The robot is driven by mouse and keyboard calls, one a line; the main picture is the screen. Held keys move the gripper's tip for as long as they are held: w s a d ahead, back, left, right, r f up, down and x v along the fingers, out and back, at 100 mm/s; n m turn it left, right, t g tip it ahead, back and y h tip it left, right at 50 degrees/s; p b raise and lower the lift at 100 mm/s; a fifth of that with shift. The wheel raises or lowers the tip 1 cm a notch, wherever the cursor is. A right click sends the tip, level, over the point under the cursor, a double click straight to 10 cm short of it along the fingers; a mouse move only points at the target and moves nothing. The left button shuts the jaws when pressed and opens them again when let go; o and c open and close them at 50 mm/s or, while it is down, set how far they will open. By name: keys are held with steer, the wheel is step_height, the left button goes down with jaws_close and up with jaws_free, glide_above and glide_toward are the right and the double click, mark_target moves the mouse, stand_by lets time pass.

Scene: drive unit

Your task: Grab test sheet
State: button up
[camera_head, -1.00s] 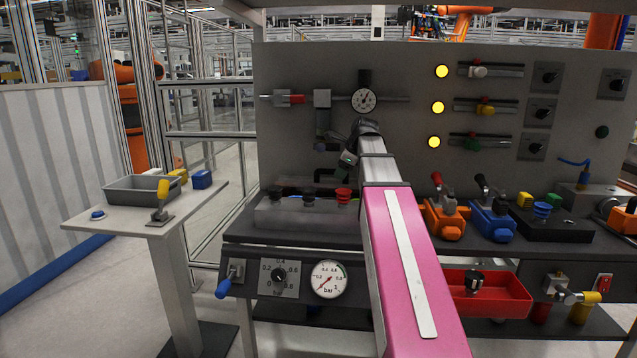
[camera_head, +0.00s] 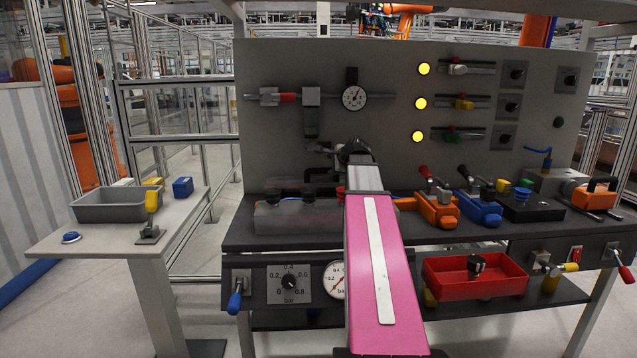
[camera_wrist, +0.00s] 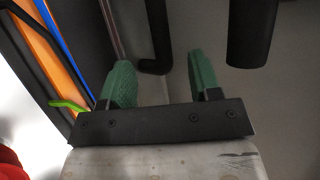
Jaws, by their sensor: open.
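I cannot pick out the test sheet in either view. A small white piece (camera_head: 123,182) shows behind the rim of the grey tray on the side table, too small to identify. In the wrist view, my gripper (camera_wrist: 162,82) is open, with its two green fingers apart and nothing between them. A plain grey surface and dark bars lie beyond the fingers. In the head view, my arm reaches toward the grey panel of the bench, and the gripper's fingers cannot be made out there.
The side table (camera_head: 100,240) at the left holds a grey tray (camera_head: 115,212), a yellow-handled clamp (camera_head: 152,205) and a blue block (camera_head: 183,187). The bench (camera_head: 250,235) carries orange (camera_head: 436,210) and blue (camera_head: 478,208) clamps. A red tray (camera_head: 470,287) sits below. Floor shows between table and bench.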

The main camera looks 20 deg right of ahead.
mark_target(323, 170)
steer(key=x, duration=1)
steer(key=shift+a, duration=0.1)
steer(key=shift+r, duration=0.1)
steer(key=shift+c, duration=0.3)
jaws_close()
